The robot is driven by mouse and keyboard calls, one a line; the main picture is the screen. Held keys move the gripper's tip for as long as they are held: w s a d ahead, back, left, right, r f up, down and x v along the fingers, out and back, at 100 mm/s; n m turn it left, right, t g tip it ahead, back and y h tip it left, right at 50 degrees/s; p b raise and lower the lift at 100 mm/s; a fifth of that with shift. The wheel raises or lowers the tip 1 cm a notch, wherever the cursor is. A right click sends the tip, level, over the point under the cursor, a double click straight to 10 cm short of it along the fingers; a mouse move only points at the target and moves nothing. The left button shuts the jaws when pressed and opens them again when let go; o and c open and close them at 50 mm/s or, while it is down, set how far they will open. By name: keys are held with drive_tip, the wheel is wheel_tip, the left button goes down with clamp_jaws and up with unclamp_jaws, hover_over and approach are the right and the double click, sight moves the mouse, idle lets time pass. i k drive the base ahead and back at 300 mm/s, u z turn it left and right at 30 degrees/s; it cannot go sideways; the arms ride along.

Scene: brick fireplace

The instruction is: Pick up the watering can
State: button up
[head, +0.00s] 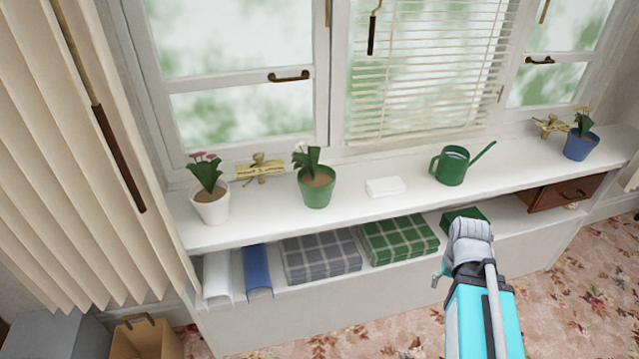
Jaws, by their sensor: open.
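A green watering can (452,166) stands upright on the white windowsill (350,209), right of the middle. Its handle is on the left and its long spout points up to the right. My arm comes up from the bottom right, and my gripper (440,280) is below and in front of the sill, apart from the can. Only a small dark part of the gripper shows at the left of the arm's end; the arm hides the rest. I see nothing held in it.
A white box (386,187) and a green pot (317,187) stand left of the can, with a white pot (210,203) farther left. A blue pot (580,145) stands right. A drawer (565,193) is at right.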

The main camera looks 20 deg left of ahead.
sight(454, 161)
drive_tip(key=z, duration=0.3)
drive_tip(key=k, duration=0.8)
drive_tip(key=z, duration=0.55)
drive_tip(key=k, duration=0.55)
drive_tip(key=z, duration=0.25)
drive_tip(key=i, duration=1)
drive_tip(key=u, duration=0.5)
drive_tip(key=i, duration=0.8)
drive_tip(key=u, duration=0.45)
